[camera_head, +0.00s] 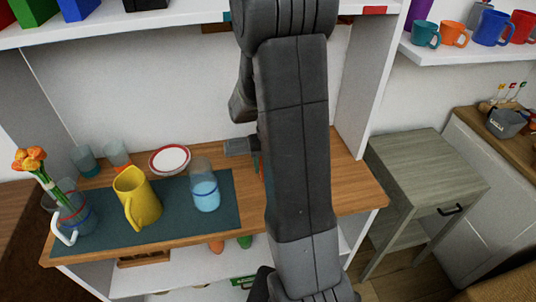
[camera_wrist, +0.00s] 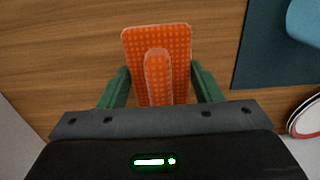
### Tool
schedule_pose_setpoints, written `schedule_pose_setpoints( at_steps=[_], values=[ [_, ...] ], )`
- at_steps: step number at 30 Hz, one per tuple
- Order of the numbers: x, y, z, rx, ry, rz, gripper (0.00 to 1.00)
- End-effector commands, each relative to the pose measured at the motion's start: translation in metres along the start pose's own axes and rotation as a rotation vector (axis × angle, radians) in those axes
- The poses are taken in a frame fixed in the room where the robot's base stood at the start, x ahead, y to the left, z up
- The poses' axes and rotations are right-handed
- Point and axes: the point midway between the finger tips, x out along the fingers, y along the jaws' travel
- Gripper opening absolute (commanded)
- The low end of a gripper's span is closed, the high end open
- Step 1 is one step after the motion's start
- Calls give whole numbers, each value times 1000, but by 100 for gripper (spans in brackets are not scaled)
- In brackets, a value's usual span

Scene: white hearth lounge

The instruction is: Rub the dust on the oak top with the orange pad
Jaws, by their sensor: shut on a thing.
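The orange pad (camera_wrist: 142,40) has a dotted face and a raised grip in its middle. It shows in the wrist view between the green fingers of my gripper (camera_wrist: 160,72), which is shut on the grip. The oak top (camera_head: 345,178) is the brown wooden board across the middle of the head view; its grain also fills the wrist view (camera_wrist: 60,60) behind the pad. I cannot tell whether the pad touches the wood. In the head view my arm hides most of the gripper and pad. I see no clear dust on the visible wood.
A dark teal mat (camera_head: 225,215) lies left of my arm. On it are a glass of blue liquid (camera_head: 205,192), a yellow jug (camera_head: 137,196) and a flower vase (camera_head: 70,215). A red-rimmed plate (camera_head: 170,160) stands behind. The top's right end looks clear.

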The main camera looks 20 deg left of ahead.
Motion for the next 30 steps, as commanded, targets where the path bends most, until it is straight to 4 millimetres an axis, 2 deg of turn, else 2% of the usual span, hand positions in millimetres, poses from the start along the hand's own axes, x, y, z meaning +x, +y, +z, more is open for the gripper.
schedule_pose_setpoints(
  at_steps=[3, 12, 30],
  values=[
    [-15, 3, 0, 2, 1, 0, 37],
    [-38, 8, 0, 3, 0, 0, 37],
    [-38, 9, 0, 4, 1, 0, 37]
  ],
)
